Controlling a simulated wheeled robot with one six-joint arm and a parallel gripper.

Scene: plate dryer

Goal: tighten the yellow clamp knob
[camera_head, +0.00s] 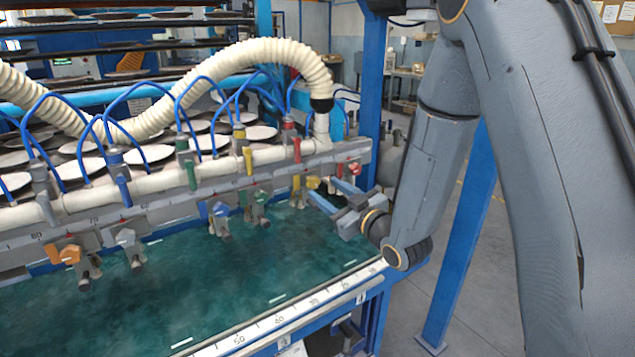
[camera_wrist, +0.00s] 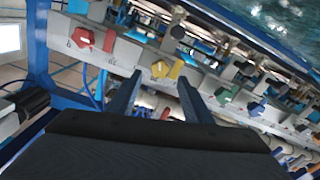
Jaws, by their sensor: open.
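The yellow clamp knob (camera_head: 312,182) is on the grey rail of the plate dryer, near its right end. In the wrist view the yellow knob (camera_wrist: 160,69) lies ahead, between the lines of my two fingers. My gripper (camera_head: 326,193) is open, with its blue fingers pointing at the knob from the right. In the wrist view my gripper (camera_wrist: 160,79) has one fingertip on each side of the knob. The gap between the fingers is empty. I cannot tell whether either fingertip touches the knob.
A red knob (camera_head: 354,168) sits just right of the yellow one, close to my fingers. Green (camera_head: 261,197), blue (camera_head: 219,210) and orange (camera_head: 68,254) knobs line the rail leftward. A white hose (camera_head: 290,58) and blue tubes run above. A blue post (camera_head: 462,240) stands right.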

